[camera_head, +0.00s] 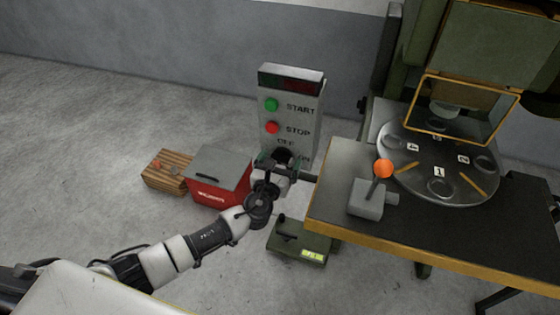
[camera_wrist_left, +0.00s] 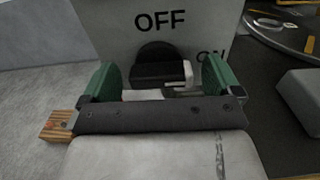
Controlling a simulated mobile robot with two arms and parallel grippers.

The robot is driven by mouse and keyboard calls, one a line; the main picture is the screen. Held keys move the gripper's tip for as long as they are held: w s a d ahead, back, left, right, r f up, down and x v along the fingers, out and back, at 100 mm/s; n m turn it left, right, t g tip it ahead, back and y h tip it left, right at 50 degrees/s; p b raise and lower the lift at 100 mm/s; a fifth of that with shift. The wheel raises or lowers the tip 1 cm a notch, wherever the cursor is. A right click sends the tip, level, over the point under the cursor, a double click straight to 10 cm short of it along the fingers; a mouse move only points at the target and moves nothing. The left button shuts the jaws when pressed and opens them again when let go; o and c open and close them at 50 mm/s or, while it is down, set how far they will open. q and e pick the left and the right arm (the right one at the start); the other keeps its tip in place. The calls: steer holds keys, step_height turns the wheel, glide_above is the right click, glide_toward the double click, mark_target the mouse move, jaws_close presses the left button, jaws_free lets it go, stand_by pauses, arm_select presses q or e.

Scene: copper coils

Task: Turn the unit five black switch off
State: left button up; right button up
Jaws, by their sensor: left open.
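The black switch (camera_wrist_left: 160,72) is a round black knob with a raised grip bar and a pale end, on the grey control box below OFF, with ON to its right. The bar lies roughly level and its pale end is on the ON side. In the head view the control box (camera_head: 307,130) carries a green START button, a red STOP button and the OFF and ON labels. My left gripper (camera_wrist_left: 158,82) is open, its green fingers on either side of the knob; I cannot tell if they touch it. In the head view my left gripper (camera_head: 280,163) mostly hides the switch. My right gripper does not show.
A table (camera_head: 410,245) with an orange-knobbed lever (camera_head: 383,168) and a numbered round plate (camera_head: 462,190) stands right of the box. A red toolbox (camera_head: 217,185), a wooden crate (camera_head: 166,170) and a green pedal unit (camera_head: 298,241) are near my left arm. The floor at left is clear.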

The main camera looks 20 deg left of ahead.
arm_select(q)
steer(key=c, duration=0.9)
steer(key=shift+c, duration=0.2)
steer(key=shift+n, duration=0.3)
steer(key=n+b, duration=0.2)
steer(key=shift+f+n, duration=0.15)
steer(key=shift+n, duration=0.15)
steer(key=n+b, duration=0.2)
steer(key=n, duration=0.3)
steer(key=shift+a+n+b, duration=0.15)
steer(key=shift+n+b, duration=0.15)
steer(key=n+b, duration=0.1)
steer(key=n, duration=0.3)
steer(key=n+b, duration=0.1)
steer(key=n, duration=0.4)
steer(key=shift+w+a, duration=0.1)
steer(key=shift+a, duration=0.05)
